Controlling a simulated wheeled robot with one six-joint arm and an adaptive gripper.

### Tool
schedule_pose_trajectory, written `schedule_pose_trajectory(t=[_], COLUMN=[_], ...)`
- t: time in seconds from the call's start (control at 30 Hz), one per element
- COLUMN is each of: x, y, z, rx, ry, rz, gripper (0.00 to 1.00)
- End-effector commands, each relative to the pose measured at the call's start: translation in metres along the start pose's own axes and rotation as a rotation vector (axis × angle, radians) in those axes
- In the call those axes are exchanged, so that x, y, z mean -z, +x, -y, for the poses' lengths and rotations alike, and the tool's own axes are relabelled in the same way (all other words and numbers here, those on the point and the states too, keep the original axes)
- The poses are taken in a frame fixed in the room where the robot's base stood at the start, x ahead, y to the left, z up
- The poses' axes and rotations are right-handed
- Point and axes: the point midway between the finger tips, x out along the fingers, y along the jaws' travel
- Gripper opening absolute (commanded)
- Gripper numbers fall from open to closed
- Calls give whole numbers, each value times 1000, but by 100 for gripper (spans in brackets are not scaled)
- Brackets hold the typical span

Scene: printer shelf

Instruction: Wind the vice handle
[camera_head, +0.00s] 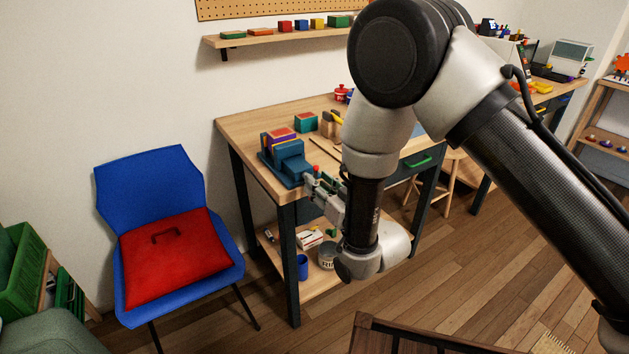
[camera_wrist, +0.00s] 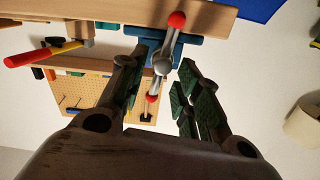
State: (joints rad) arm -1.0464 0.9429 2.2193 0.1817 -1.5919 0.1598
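The blue vice (camera_head: 292,160) sits on the front left corner of the wooden workbench; part of its blue body also shows in the wrist view (camera_wrist: 190,49). Its handle is a grey bar (camera_wrist: 169,45) with a red knob at each end and a round grey hub at its middle. In the wrist view the bar is slightly tilted from vertical. My gripper (camera_wrist: 157,72) is open, with dark green pads on either side of the hub and the lower bar. I see gaps on both sides; contact is not clear. In the head view, my gripper (camera_head: 327,200) is at the vice's front, partly hidden.
The workbench (camera_head: 262,122) also holds a small teal and red box (camera_head: 305,122) and tools. A blue chair (camera_head: 150,190) with a red case (camera_head: 170,258) stands left of it. Below are a blue cup (camera_head: 302,267) and a can (camera_head: 327,257) on the lower shelf.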

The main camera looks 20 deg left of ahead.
Motion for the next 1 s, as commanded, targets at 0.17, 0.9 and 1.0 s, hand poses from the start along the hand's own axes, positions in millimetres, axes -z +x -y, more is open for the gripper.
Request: schedule_pose_trajectory(t=[0.17, 0.9, 1.0], x=[0, 0, 0], y=[21, 26, 26], z=[-1, 0, -1], rx=[-1, -1, -1], ry=[0, 8, 27], rz=[-1, 1, 1], gripper=[33, 0, 0])
